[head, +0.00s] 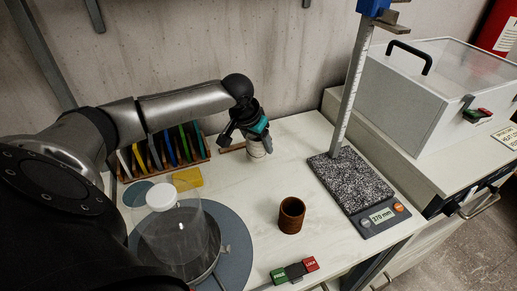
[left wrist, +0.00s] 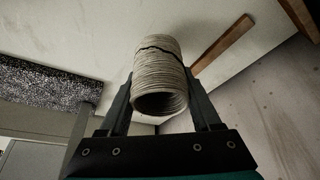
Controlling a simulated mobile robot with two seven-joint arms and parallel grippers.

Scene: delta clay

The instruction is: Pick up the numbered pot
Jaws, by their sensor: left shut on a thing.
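My left gripper (head: 252,136) is at the back of the counter, shut on a pale ribbed clay pot (head: 259,148). In the left wrist view the pot (left wrist: 160,78) sits between the two fingers, its round open mouth facing the camera. A dark jagged line runs across its wall. I see no number on the side that shows. Whether its base touches the counter is hard to tell. A brown ribbed pot (head: 291,215) stands upright on the counter, apart from the gripper. No number is readable on it either. My right gripper is not in view.
A clear jar (head: 180,240) with a white knob stands front left on a grey disc. Counter around the brown pot is clear.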

